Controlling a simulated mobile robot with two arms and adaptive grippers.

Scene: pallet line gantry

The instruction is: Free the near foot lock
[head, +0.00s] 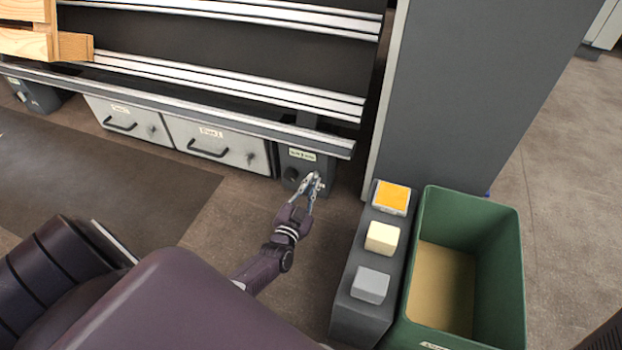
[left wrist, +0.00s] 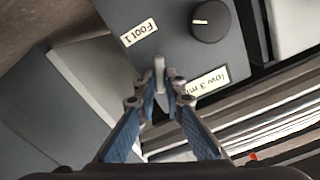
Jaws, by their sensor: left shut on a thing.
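The near foot (head: 318,168) is a dark grey block under the right end of the rail frame, with a pale label on its upper front. In the left wrist view, its face (left wrist: 176,37) carries a "Foot 1" label (left wrist: 139,33), a partly hidden second label (left wrist: 212,82) and a round black knob (left wrist: 211,20). A small pale grey lever (left wrist: 159,72) stands out from this face. My left gripper (head: 314,184) is at the foot's front, right of the knob (head: 291,175). Its fingertips (left wrist: 158,88) are shut on the lever, hiding its lower part. My right gripper is not in view.
Two white drawers (head: 235,158) sit left of the foot. A tall grey cabinet (head: 460,90) rises at its right. A dark stand (head: 345,285) with yellow, cream and grey blocks and a green bin (head: 510,270) stand nearer on the right. The floor before the drawers is clear.

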